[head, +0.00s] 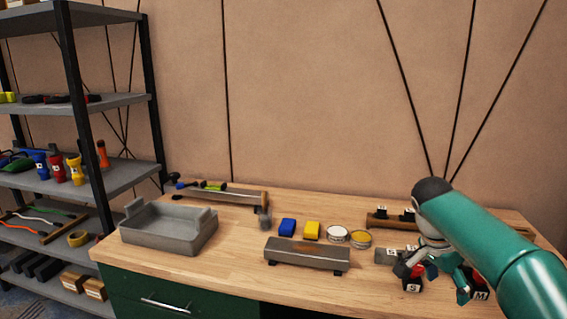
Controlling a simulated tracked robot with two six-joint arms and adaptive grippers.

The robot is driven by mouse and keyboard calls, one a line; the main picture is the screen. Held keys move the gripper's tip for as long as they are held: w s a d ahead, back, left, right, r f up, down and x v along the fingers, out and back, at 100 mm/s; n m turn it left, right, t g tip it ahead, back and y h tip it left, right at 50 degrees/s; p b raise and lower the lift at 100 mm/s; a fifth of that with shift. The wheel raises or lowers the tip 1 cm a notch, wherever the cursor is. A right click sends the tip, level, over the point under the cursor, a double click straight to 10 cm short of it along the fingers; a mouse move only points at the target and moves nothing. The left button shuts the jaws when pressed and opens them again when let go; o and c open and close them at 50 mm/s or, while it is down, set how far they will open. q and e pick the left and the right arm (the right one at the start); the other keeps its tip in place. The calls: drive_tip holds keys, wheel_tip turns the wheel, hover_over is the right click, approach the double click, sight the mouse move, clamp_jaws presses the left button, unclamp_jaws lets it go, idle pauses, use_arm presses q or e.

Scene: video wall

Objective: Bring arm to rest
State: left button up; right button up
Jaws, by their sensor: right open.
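My right gripper (437,284) is at the end of a green arm that comes in from the right edge. It is low over the right part of the wooden workbench (215,264), with its fingers apart. Dark blocks with white letter labels are close to it: one marked S (412,285) by the left finger and one marked M (480,294) by the right finger. I cannot tell whether the fingers touch them. The arm hides part of the bench's right side. My left gripper is not in view.
A grey tray (168,240) sits on the bench's left. A wooden rack (378,221) is behind the gripper. Metal shelving (125,176) stands left.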

drive_tip(key=s+a+f+n+g+y+p, duration=0.1)
drive_tip(key=s+a+f+g+p, duration=0.15)
drive_tip(key=f, duration=0.45)
drive_tip(key=s+a+f+n+g+y+p, duration=0.1)
drive_tip(key=s+a+f+n, duration=0.1)
drive_tip(key=s+f, duration=0.35)
drive_tip(key=s+a+f+n+g+y+p, duration=0.1)
drive_tip(key=s+a+f, duration=0.1)
drive_tip(key=f, duration=0.7)
drive_tip(key=s+a+f+n+t+y+p, duration=0.1)
drive_tip(key=s+a+f+n+y, duration=0.2)
drive_tip(key=s+a+f, duration=0.45)
drive_tip(key=s+a+f+n+t+y+p, duration=0.1)
drive_tip(key=s+a+f+n+y+p, duration=0.2)
drive_tip(key=s+a, duration=0.75)
drive_tip(key=d, duration=0.1)
drive_tip(key=w+d+n+t+b, duration=0.1)
drive_tip(key=d+f+t, duration=0.1)
drive_tip(key=shift+w+d+n+t+h, duration=0.1)
drive_tip(key=shift+w+n+t+h, duration=0.2)
drive_tip(key=shift+n, duration=0.1)
